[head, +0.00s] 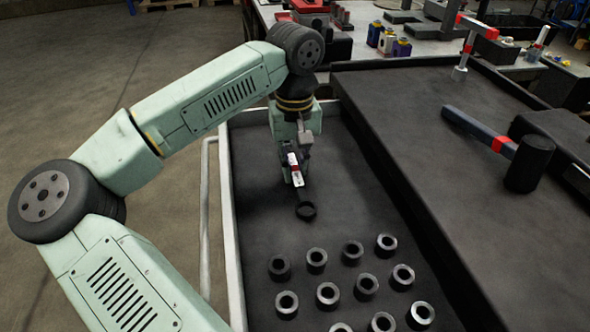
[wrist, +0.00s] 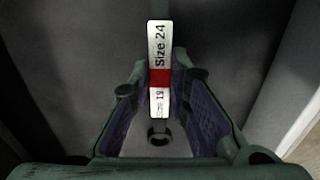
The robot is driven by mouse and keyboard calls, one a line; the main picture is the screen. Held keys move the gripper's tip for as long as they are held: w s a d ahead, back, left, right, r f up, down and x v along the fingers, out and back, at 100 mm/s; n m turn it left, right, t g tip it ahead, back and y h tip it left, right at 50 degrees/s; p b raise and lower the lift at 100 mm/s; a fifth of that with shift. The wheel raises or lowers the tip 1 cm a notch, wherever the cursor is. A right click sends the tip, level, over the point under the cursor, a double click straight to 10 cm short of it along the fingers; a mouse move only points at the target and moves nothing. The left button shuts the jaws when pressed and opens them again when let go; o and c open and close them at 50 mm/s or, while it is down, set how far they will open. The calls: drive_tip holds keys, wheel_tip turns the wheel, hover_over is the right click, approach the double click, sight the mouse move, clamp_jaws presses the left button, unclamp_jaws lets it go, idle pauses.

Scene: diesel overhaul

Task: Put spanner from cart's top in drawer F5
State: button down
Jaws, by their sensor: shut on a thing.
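The spanner (head: 306,211) has a ring end and a white label with a red band. In the wrist view its label (wrist: 159,45) reads "Size 24" and "Size 19". My gripper (head: 294,168) is shut on the spanner, which points ring end down and toward the front of the picture. The gripper is over the back part of an open drawer (head: 345,210); I cannot tell whether the spanner touches the drawer floor. No drawer number is readable. The cart's top (head: 420,150) is dark and lies right of the drawer.
Several dark ring-shaped sockets (head: 317,259) stand in the front of the drawer. A mallet (head: 528,163) lies on the cart's top, with a red clamp (head: 468,40) at its far edge. A cluttered bench (head: 350,30) stands behind. The drawer's middle is bare.

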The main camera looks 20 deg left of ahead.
sight(295, 169)
drive_tip(key=shift+f, duration=0.4)
drive_tip(key=shift+f, duration=0.25)
drive_tip(key=c, duration=1.5)
unclamp_jaws()
drive_tip(key=shift+c, duration=0.2)
drive_tip(key=shift+r, duration=0.15)
wheel_tip(295, 169, up, 12)
drive_tip(key=b, duration=0.1)
drive_tip(key=shift+r, duration=0.1)
